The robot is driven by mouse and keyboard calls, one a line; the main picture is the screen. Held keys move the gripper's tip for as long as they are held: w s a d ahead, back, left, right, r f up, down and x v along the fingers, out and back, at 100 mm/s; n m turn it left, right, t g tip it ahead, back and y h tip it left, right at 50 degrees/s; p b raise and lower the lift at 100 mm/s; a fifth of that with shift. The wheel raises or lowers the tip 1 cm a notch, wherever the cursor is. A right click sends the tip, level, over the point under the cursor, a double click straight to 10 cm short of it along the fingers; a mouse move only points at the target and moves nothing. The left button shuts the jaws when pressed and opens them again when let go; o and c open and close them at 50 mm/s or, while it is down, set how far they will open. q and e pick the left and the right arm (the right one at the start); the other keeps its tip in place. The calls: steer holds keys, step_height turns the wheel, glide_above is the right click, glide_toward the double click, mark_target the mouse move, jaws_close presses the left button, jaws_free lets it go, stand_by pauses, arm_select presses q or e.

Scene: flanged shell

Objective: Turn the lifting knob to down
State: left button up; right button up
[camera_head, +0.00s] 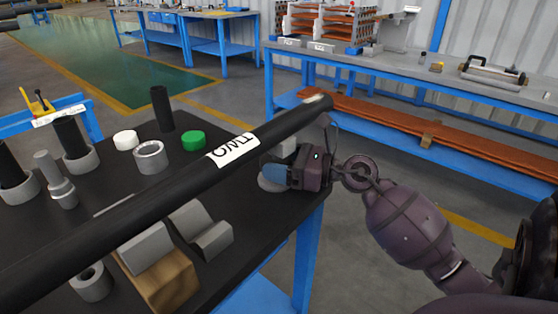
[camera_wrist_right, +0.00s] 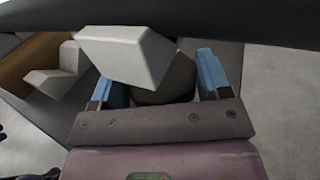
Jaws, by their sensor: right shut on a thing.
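The lifting knob (camera_wrist_right: 172,88) appears as a grey rounded piece between the blue fingers of my right gripper (camera_wrist_right: 162,82) in the wrist view. A pale angular block (camera_wrist_right: 125,52) hides part of it. In the head view my right gripper (camera_head: 274,170) is at the right edge of the black table, under the long black bar, shut on the knob. A grey round base (camera_head: 268,184) shows beside its fingers. The knob's marking or turn position cannot be made out. My left gripper is not in view.
The long black bar (camera_head: 150,195) with a white label (camera_head: 232,150) runs close above my right gripper. Grey V-blocks (camera_head: 205,230), a green cap (camera_head: 194,140), a white cap (camera_head: 126,139) and a grey ring (camera_head: 150,157) stand on the black table (camera_head: 105,200).

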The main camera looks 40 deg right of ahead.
steer(key=shift+f+n+g+y+b, duration=0.35)
steer(key=shift+n+g+y+b, duration=0.05)
steer(key=shift+y+b, duration=0.1)
steer(key=shift+w+y, duration=0.1)
steer(key=shift+y, duration=0.2)
steer(key=shift+d+n+g+y+b, duration=0.1)
steer(key=shift+n+g+y+b, duration=0.5)
steer(key=shift+n+b, duration=0.1)
steer(key=shift+r, duration=0.1)
steer(key=shift+r+n+g+y, duration=0.15)
steer(key=shift+n+g+y, duration=0.3)
steer(key=shift+y, duration=0.25)
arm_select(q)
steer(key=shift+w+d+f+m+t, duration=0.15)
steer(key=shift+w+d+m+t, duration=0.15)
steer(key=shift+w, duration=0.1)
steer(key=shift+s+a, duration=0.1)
arm_select(e)
steer(key=o, duration=0.9)
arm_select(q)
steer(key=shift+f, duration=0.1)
arm_select(e)
steer(key=shift+r, duration=0.1)
